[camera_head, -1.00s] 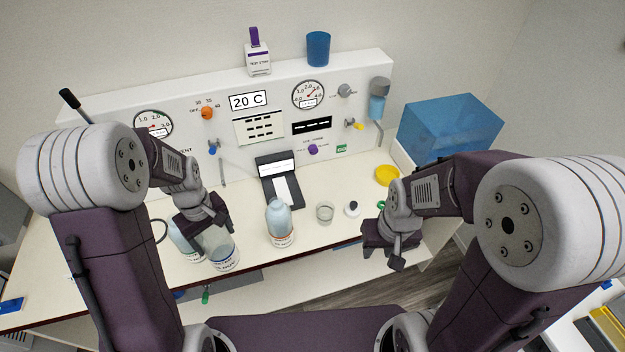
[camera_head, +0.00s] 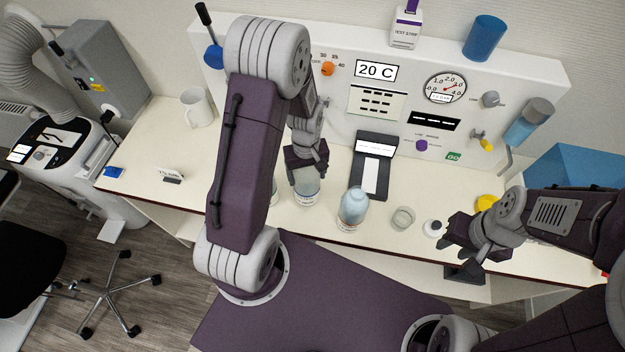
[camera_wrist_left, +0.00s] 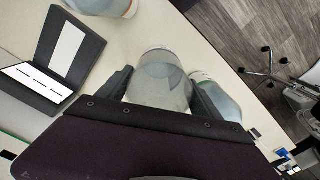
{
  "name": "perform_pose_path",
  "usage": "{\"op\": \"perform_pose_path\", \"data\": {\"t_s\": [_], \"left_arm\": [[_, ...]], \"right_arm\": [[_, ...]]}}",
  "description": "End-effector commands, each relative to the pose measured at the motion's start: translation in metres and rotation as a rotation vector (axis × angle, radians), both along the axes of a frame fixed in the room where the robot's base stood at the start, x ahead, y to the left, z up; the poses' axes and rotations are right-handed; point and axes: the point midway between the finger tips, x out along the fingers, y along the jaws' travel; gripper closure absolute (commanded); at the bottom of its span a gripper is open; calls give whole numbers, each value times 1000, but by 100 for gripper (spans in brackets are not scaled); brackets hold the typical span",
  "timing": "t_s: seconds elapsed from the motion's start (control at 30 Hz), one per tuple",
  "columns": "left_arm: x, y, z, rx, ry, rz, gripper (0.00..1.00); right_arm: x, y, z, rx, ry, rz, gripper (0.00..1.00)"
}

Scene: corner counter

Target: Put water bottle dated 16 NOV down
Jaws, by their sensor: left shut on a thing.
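My left gripper (camera_head: 306,163) is shut on a clear bottle (camera_head: 306,190) with a white label. This bottle is upright, at or just above the counter (camera_head: 335,225); I cannot tell if its base touches. In the left wrist view the held bottle (camera_wrist_left: 162,82) sits between the two fingers. A second bottle (camera_head: 274,192) is mostly hidden behind my left arm; it also shows in the left wrist view (camera_wrist_left: 215,98). A third, bluish bottle (camera_head: 352,210) stands to the right. The dates are too small to read. My right gripper (camera_head: 468,240) is over the counter's right part, its jaws unclear.
A black device (camera_head: 371,165) lies behind the third bottle. A glass beaker (camera_head: 402,218) and a small white and black item (camera_head: 432,228) stand right of it. A white mug (camera_head: 197,107) is at the far left. The counter's left part is mostly clear.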

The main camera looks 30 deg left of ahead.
Motion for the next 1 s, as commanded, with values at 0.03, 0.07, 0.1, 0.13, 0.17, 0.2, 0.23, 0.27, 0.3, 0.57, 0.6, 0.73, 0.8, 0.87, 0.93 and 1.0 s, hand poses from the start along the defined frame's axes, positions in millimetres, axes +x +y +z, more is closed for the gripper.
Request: {"op": "perform_pose_path", "data": {"t_s": [0.03,0.07,0.1,0.13,0.17,0.2,0.23,0.27,0.3,0.57,0.6,0.73,0.8,0.87,0.93,1.0], "left_arm": [[0,0,-2,0,0,0,73],[1,0,-3,0,-1,0,73],[1,0,-4,0,-1,0,73],[0,0,-6,0,0,0,73],[0,0,-10,-1,2,0,73],[-1,0,-17,0,5,0,73],[-2,0,-23,0,5,0,73],[-2,0,-28,0,5,0,73],[-1,0,-35,0,4,0,73],[0,0,-45,1,-2,0,73],[0,0,-45,1,-2,0,73],[0,0,-47,0,-1,0,17],[0,0,-47,0,-1,0,4],[0,0,-47,0,-1,0,4],[0,0,-47,0,-1,0,4],[0,0,-47,0,-1,0,4]], "right_arm": [[0,0,1,0,0,0,64],[0,0,1,0,0,0,64],[0,0,1,0,0,0,64],[0,0,2,0,0,0,64],[0,0,3,0,0,0,64],[0,0,5,0,0,0,64],[0,0,7,0,0,0,64],[0,0,8,0,0,0,64],[0,0,9,0,0,0,64],[0,0,9,0,0,0,64],[0,0,9,0,0,0,64],[0,0,7,0,0,0,64],[0,0,8,0,0,0,64],[0,0,8,0,0,0,64],[0,0,8,0,0,0,64],[0,0,8,0,0,0,64]]}}
